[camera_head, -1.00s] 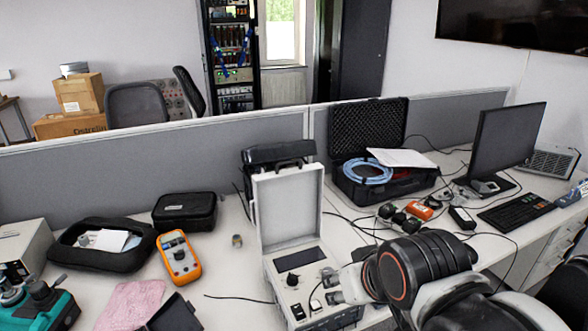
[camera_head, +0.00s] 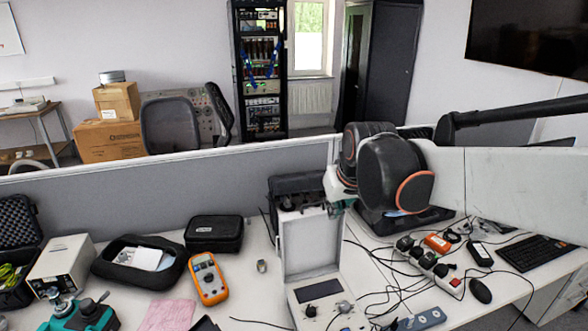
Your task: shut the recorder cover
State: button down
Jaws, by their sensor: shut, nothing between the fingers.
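The recorder is a pale case on the desk, with its control panel (camera_head: 318,292) facing up and a dark display and knobs on it. Its cover (camera_head: 310,248) stands upright, open, at the back of the panel. My gripper (camera_head: 337,208) is at the top right corner of the cover, pointing down, with its fingers shut and empty. The fingertips are small and partly hidden, so I cannot tell whether they touch the cover. My arm hides part of the black case behind.
An orange multimeter (camera_head: 208,278) and a black pouch (camera_head: 214,233) lie left of the recorder. A power strip (camera_head: 436,265) with plugs and loose cables is on the right, near a keyboard (camera_head: 537,253). A grey partition (camera_head: 220,185) runs behind the desk.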

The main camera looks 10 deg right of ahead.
jog(key=w+r+p, duration=0.2)
jog(key=w+p, duration=0.8)
jog(key=w, duration=0.8)
notch_tip(320, 180, down, 10)
jog(key=shift+w+a+n+g+b, duration=0.4)
jog(key=shift+w+a, duration=0.05)
jog(key=shift+s, duration=0.1)
